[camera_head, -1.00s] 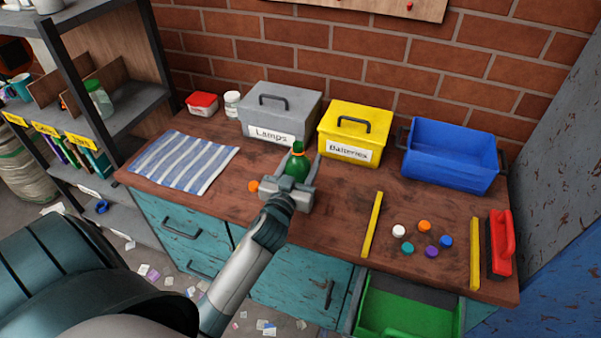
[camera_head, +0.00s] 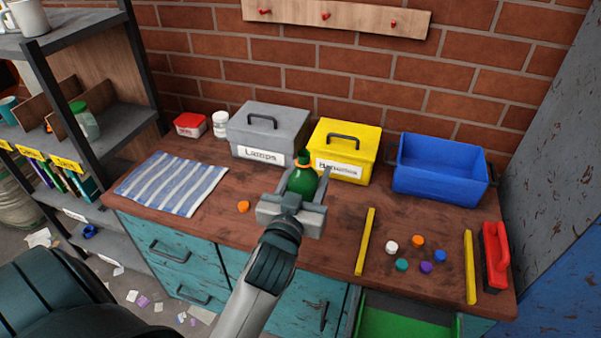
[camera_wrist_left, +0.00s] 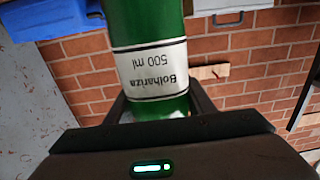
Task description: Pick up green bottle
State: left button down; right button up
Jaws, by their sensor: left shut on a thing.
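The green bottle (camera_head: 302,180) is between the fingers of my left gripper (camera_head: 300,192) in the head view, in front of the grey and yellow boxes. My left gripper is shut on it. In the left wrist view the bottle (camera_wrist_left: 146,30) shows a white label reading "Bolhariza 500 ml", and the fingers (camera_wrist_left: 155,105) stand on both sides of its end. My gripper hides the bottle's lower part in the head view. My right gripper is not in view.
A grey Lamps box (camera_head: 262,135), a yellow Batteries box (camera_head: 343,150) and a blue bin (camera_head: 440,180) stand along the wall. A striped cloth (camera_head: 172,183) lies left. Several caps lie between two yellow bars (camera_head: 366,240). A red-handled brush (camera_head: 495,255) is at right.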

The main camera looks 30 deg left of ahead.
pick_arm(q)
jog(key=shift+s+d+r, duration=0.55)
jog(key=shift+d+r, duration=0.1)
jog(key=shift+d, duration=0.15)
jog(key=shift+f, duration=0.1)
jog(key=shift+s+d+f, duration=0.15)
jog(key=s+d+f+m+h, duration=0.3)
jog(key=s+d+f+h, duration=0.1)
jog(key=s+d+f, duration=0.1)
jog(key=s+d, duration=0.1)
jog(key=s, duration=0.1)
jog(key=shift+s+d+t+h, duration=0.3)
jog(key=shift+s, duration=0.05)
